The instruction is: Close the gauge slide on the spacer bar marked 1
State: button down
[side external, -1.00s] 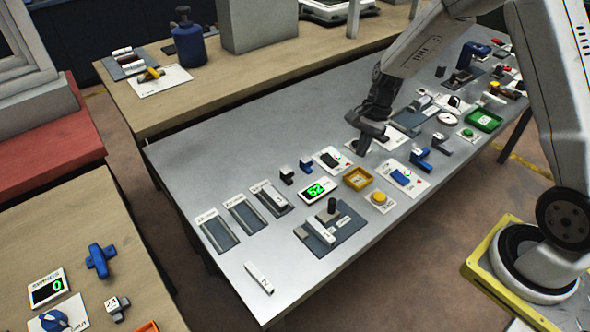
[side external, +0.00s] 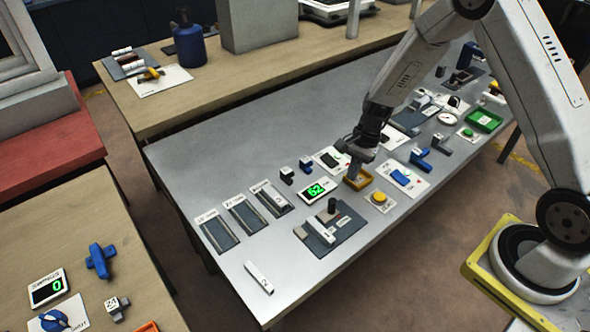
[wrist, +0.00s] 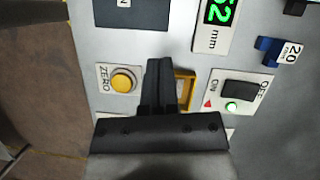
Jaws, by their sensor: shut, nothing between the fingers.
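The gauge is a dark plate (side external: 345,236) near the front of the grey table, with a slide carrying a black upright knob (side external: 332,205). A pale bar (side external: 321,230) lies across the plate beside a grey block; I cannot read its mark. Another pale bar (side external: 259,278), marked 2, lies loose near the table's front edge. The display (side external: 317,190) glows green and seems to read 52; it also shows in the wrist view (wrist: 217,14). My gripper (side external: 354,180) is shut and empty, over or near the orange tray, right of the gauge. Its closed fingers (wrist: 160,68) point down.
Several dark slots (side external: 244,217) lie left of the gauge. The table's back left is clear.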

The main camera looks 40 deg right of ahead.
aim_at(322, 217)
jog(key=x, duration=0.2)
jog(key=shift+s+a+f, duration=0.1)
jog(key=shift+a+f, duration=0.05)
jog(key=shift+f, duration=0.2)
jog(key=a, duration=0.2)
jog(key=shift+s+a+f, duration=0.2)
jog(key=shift+a, duration=0.15)
jog(key=shift+s+a, duration=0.15)
jog(key=shift+a, duration=0.5)
jog(key=shift+a, duration=0.1)
jog(key=shift+a, duration=2.1)
jog(key=shift+s, duration=0.1)
jog(key=shift+d, duration=0.1)
